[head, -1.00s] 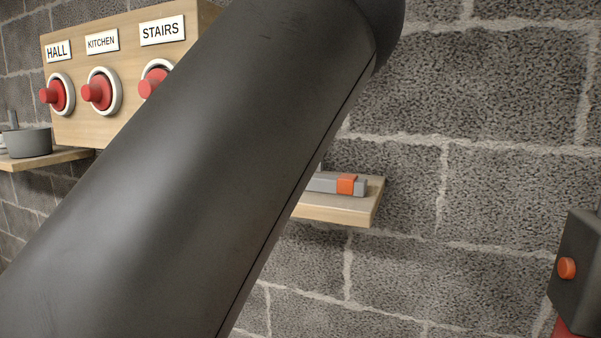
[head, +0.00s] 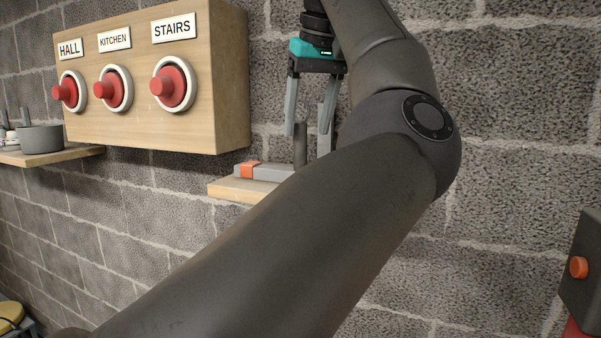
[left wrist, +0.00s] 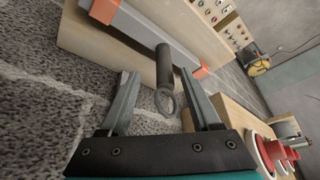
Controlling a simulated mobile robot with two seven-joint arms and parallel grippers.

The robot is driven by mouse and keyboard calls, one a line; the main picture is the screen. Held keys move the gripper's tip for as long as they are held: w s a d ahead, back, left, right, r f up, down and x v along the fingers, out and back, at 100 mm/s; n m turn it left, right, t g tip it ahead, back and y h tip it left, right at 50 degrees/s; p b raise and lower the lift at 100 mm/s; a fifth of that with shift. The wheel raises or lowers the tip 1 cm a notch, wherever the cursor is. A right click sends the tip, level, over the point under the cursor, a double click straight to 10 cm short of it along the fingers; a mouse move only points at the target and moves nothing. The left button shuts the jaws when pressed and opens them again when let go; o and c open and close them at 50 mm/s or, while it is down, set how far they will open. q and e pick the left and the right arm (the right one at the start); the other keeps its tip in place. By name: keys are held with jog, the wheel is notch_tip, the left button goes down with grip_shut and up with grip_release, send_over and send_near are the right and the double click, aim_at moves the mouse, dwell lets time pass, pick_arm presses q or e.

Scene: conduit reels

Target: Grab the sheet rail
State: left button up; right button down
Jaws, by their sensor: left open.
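The sheet rail (head: 272,173) is a grey bar with orange bands, lying on a small wooden shelf (head: 228,189) on the block wall. A dark round grip (head: 300,146) stands out from it. My left arm hides the rail's right part in the head view. My left gripper (head: 308,132) is open, pointing down above the shelf, its fingers either side of the grip in the picture. In the left wrist view the rail (left wrist: 150,35) lies beyond the open fingers (left wrist: 158,80), and the grip (left wrist: 164,70) points toward the camera between them, apart from both.
A wooden board (head: 229,80) with red buttons labelled HALL, KITCHEN and STAIRS is left of the gripper. A shelf with a grey pot (head: 41,139) is at far left. A dark box with an orange button (head: 579,267) is at right.

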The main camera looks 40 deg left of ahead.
aim_at(300, 146)
pick_arm(q)
jog(key=shift+s+x, duration=0.1)
jog(key=shift+x, duration=1.2)
jog(key=shift+s+x, duration=0.15)
jog(key=shift+x, duration=1.15)
jog(key=shift+a, duration=0.1)
grip_shut()
